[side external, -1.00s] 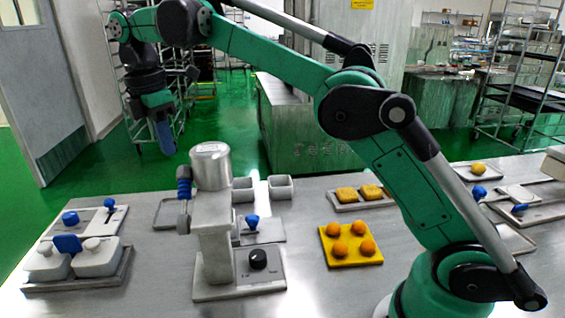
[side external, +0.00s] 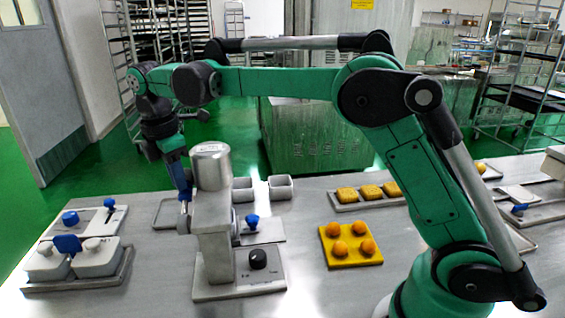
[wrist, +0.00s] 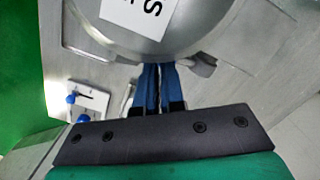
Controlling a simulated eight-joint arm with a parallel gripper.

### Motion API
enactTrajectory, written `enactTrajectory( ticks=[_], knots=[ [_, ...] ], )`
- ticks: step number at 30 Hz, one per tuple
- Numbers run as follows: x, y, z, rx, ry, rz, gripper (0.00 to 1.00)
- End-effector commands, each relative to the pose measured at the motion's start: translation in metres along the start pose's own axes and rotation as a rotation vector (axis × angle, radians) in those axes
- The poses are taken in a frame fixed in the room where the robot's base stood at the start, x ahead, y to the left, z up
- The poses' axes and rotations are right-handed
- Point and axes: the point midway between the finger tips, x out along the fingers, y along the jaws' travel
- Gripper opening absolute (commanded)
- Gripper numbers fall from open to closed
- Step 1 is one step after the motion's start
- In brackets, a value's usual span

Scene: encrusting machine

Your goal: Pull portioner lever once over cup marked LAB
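The portioner is a grey column with a round metal hopper (side external: 211,163) on top. Its lever (side external: 184,219) hangs on the column's left side, its blue grip largely covered by my fingers. My gripper (side external: 184,196) points down at the lever, its blue fingers overlapping the grip. In the wrist view, the two blue fingers of my gripper (wrist: 160,88) are close together beside the hopper (wrist: 200,25); whether they clasp the grip is unclear. Two grey cups, one near (side external: 242,188) and one farther right (side external: 280,187), stand behind the portioner. No LAB mark is readable on them.
A black knob (side external: 258,259) sits on the portioner's base. A yellow board (side external: 350,258) with several orange balls lies to the right. A tray with white lidded containers (side external: 97,258) lies left. The front table is clear.

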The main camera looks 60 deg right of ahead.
Motion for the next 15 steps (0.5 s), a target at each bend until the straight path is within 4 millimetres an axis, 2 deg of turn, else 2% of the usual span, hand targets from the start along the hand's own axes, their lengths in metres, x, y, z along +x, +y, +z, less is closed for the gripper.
enactTrajectory(
  ticks=[11,15],
  knots=[
    [0.002,0.0,0.0,0.001,-0.001,-0.003,0.0],
    [0.015,0.0,-0.001,0.001,-0.001,-0.003,0.0]
  ],
)
